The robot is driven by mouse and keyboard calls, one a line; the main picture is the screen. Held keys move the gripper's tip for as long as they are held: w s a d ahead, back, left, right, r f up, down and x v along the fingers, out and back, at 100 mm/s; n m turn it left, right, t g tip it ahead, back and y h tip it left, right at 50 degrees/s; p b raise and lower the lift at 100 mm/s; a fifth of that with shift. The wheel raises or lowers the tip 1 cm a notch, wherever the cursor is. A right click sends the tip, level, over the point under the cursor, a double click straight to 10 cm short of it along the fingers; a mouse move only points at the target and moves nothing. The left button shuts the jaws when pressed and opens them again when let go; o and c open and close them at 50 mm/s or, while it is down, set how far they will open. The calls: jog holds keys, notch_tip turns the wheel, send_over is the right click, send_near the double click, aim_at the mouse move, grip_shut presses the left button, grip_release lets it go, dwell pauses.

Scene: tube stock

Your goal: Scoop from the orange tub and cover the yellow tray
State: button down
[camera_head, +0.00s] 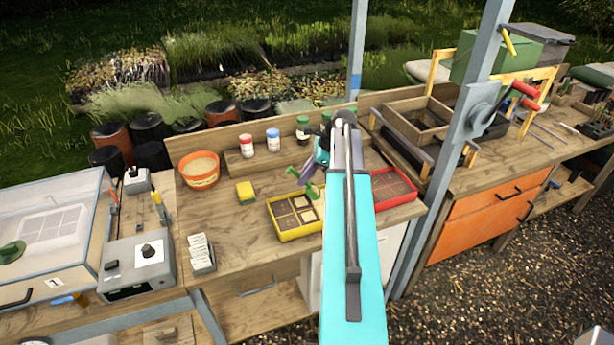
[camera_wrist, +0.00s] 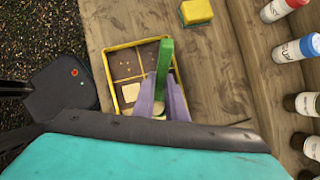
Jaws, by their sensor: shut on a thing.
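The orange tub (camera_head: 200,180) stands at the back left of the bench and holds pale, tan material. The yellow tray (camera_head: 289,236) has several compartments with dark brown soil; it also shows in the wrist view (camera_wrist: 107,72). One compartment has a pale cream patch (camera_wrist: 130,92). My gripper (camera_wrist: 161,90), with purple fingers, is shut on a green scoop (camera_wrist: 165,58) over the tray's right side in the wrist view. Pale material shows low between the fingers; I cannot tell whether it is in the scoop or in the tray. The fingers hide part of the tray.
A red tray (camera_head: 400,203) lies to the right, partly behind my arm. A yellow-green sponge (camera_head: 245,192) lies between tub and yellow tray. A red-capped jar (camera_head: 247,146), a blue-capped jar (camera_head: 273,140) and dark bottles stand at the back.

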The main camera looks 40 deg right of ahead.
jog(key=shift+w+a, duration=0.1)
jog(key=shift+a, duration=0.15)
jog(key=shift+w+a, duration=0.3)
jog(key=shift+a, duration=0.4)
jog(key=shift+w+a, duration=0.1)
jog(key=shift+a, duration=0.2)
jog(key=w+a, duration=0.3)
jog(key=a, duration=0.4)
jog(key=shift+a, duration=0.25)
dwell(1.5)
jog(key=shift+w+a, duration=0.15)
jog(key=shift+a, duration=0.15)
jog(key=shift+w+a, duration=0.3)
jog(key=shift+a, duration=0.4)
jog(key=shift+w+a, duration=0.15)
jog(key=shift+a, duration=0.2)
jog(key=shift+w+a, duration=0.1)
jog(key=shift+a, duration=0.2)
